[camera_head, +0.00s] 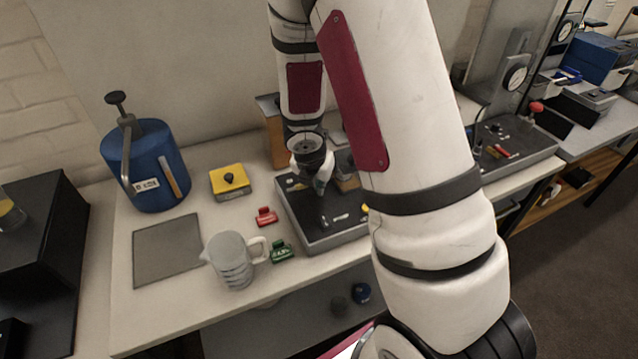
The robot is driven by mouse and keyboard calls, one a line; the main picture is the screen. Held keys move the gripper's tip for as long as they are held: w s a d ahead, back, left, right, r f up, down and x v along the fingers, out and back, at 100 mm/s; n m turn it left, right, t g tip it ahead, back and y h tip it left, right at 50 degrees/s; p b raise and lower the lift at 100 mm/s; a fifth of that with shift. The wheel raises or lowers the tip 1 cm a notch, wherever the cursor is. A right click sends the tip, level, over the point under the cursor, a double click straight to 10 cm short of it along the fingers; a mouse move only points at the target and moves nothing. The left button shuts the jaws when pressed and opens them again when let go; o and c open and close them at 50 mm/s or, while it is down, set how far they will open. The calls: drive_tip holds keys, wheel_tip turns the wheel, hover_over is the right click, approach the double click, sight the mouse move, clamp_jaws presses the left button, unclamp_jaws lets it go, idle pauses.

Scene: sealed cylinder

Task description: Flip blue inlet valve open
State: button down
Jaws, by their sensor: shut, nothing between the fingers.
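A dark grey panel box (312,243) stands on the white bench, below and in front of my gripper. Small fittings sit on its top, with a yellow one (364,208) near its right side. I cannot clearly make out a blue inlet valve; my gripper and arm cover part of the panel. My gripper (320,187) points down over the panel's back middle, with its fingers shut and empty. I cannot tell whether the fingertips touch anything on the panel.
Left of the panel are a red clip (266,217), a green clip (281,252), a measuring jug (231,262), a yellow box (231,181), a grey mat (167,250) and a blue tank (146,168). My arm hides the right side. Another panel (515,150) stands further right.

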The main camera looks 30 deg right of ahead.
drive_tip(key=shift+w, duration=0.1)
drive_tip(key=shift+w+a+p, duration=0.35)
drive_tip(key=shift+w+p, duration=0.25)
drive_tip(key=shift+w, duration=0.05)
